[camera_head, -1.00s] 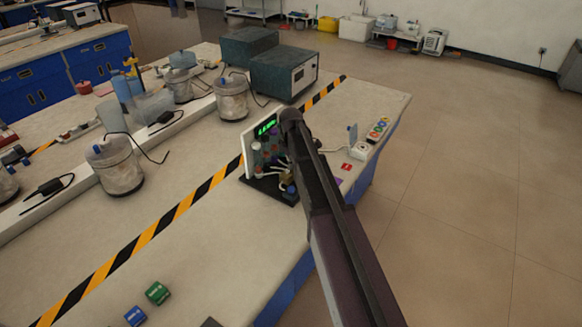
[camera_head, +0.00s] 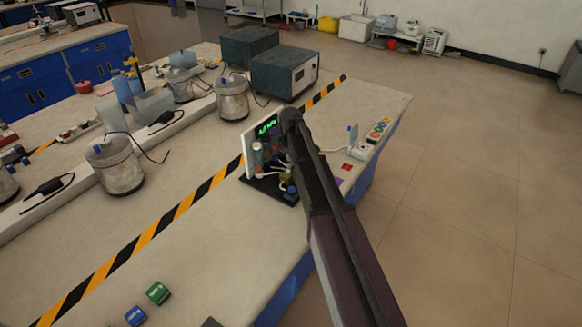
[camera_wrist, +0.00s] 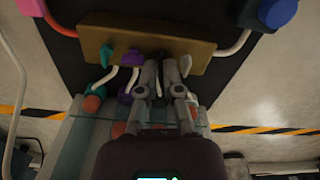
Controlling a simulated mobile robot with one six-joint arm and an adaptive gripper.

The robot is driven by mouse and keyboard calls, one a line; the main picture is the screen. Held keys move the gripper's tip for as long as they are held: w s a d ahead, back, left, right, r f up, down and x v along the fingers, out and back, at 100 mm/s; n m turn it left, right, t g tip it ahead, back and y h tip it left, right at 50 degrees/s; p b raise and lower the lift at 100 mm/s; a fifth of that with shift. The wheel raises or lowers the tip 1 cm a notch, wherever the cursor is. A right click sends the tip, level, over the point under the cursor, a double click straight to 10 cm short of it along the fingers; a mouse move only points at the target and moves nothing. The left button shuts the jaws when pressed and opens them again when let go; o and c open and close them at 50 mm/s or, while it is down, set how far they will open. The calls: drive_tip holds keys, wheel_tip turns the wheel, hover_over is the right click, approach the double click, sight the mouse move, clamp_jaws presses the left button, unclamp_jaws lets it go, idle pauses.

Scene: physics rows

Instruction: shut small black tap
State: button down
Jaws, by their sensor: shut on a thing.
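A brass manifold bar (camera_wrist: 205,48) on a black base (camera_wrist: 105,22) crosses the top of the wrist view. A teal tap (camera_wrist: 106,55) and a purple tap (camera_wrist: 132,58) sit on its left part. My gripper (camera_wrist: 167,66) is at the bar, just right of the purple tap. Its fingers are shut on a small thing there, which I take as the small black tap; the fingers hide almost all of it. In the head view the apparatus, with its white panel and green-lit display (camera_head: 267,128), stands near the bench edge, and my arm hides its right side.
A green block (camera_head: 158,293) and a blue block (camera_head: 136,316) lie at the front. Metal pots (camera_head: 114,166) stand left.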

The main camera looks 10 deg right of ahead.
drive_tip(key=shift+s+d+m, duration=0.35)
drive_tip(key=shift+m, duration=0.05)
drive_tip(key=c, duration=1.1)
unclamp_jaws()
drive_tip(key=shift+c, duration=0.2)
drive_tip(key=shift+w+r+p, duration=0.15)
drive_tip(key=shift+r+p, duration=0.45)
drive_tip(key=shift+p, duration=0.2)
drive_tip(key=shift+s+d+r+p, duration=0.1)
drive_tip(key=shift+s+r+p, duration=0.15)
drive_tip(key=shift+r+p, duration=0.45)
drive_tip(key=shift+w+a+r+p, duration=0.1)
drive_tip(key=shift+w+r+p, duration=0.05)
drive_tip(key=shift+r+p, duration=0.15)
drive_tip(key=shift+w+a+r+p, duration=0.1)
drive_tip(key=shift+r+p, duration=0.1)
drive_tip(key=shift+r, duration=0.15)
drive_tip(key=shift+r+p, duration=1.55)
